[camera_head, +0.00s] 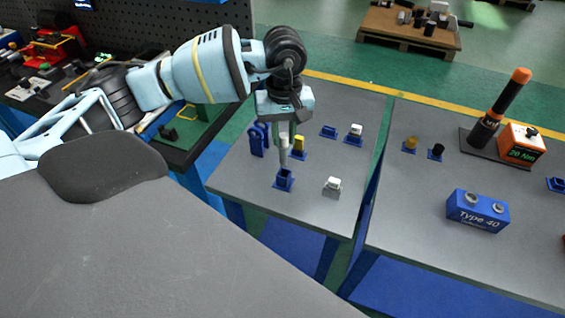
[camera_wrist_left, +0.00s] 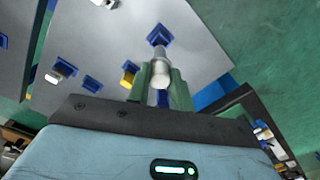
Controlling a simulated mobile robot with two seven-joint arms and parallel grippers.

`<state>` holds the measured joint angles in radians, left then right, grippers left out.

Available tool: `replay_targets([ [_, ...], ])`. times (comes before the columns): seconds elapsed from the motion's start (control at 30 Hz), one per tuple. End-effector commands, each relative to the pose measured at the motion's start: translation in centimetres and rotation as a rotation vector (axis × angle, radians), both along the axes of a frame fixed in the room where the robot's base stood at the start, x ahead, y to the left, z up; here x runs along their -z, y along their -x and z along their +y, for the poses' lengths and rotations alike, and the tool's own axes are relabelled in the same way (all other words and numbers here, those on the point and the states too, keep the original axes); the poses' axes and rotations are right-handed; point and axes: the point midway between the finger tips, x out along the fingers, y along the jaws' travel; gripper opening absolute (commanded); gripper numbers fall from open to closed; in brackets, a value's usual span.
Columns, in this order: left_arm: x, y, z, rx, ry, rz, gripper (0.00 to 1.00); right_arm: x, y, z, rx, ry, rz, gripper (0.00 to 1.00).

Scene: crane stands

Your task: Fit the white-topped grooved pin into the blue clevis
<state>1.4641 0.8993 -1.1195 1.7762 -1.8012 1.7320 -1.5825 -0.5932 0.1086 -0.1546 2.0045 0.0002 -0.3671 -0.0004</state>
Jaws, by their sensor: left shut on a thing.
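My left gripper (camera_head: 284,156) points down above the blue clevis (camera_head: 284,181), which stands near the front of the left grey table. In the left wrist view the gripper's two green-grey fingers (camera_wrist_left: 160,78) are shut on the white-topped pin (camera_wrist_left: 150,68). The blue clevis (camera_wrist_left: 159,36) lies just beyond the fingertips there. I cannot tell whether the pin touches the clevis. My right gripper is in neither view.
Close by are a tall blue piece (camera_head: 257,140), a yellow-topped part (camera_head: 299,145), a white-topped part on blue (camera_head: 355,132), an empty-looking blue holder (camera_head: 329,131) and a white-topped block (camera_head: 333,184). The right table holds a Type 40 box (camera_head: 477,211).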

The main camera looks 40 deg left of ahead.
Motion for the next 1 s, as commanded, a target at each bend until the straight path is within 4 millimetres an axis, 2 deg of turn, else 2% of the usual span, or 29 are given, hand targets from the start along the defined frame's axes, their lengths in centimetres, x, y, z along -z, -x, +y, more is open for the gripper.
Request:
replay_targets([
  [0.2, 0.0, 0.0, 0.0, 0.003, 0.0, 0.0, 0.0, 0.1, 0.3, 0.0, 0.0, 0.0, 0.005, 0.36],
  [0.3, 0.2, 0.6, -0.7, 0.05, -0.001, 0.001, 0.0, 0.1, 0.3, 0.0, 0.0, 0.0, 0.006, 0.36],
  [0.37, 0.4, 1.5, -1.6, 0.118, -0.003, 0.001, 0.0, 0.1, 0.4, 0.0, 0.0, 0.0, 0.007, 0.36],
  [0.6, 1.5, 7.1, -6.3, 0.527, -0.007, 0.003, 0.0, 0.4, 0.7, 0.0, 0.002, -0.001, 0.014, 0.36],
  [0.7, 1.6, 9.0, -7.5, 0.657, -0.003, 0.001, 0.0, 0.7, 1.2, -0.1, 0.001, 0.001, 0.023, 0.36],
  [0.83, 1.7, 10.4, -8.3, 0.746, 0.0, 0.0, 0.0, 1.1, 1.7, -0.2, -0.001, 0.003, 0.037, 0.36],
  [1.0, 1.7, 10.7, -8.4, 0.765, 0.0, -0.001, 0.0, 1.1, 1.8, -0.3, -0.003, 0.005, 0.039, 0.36],
])
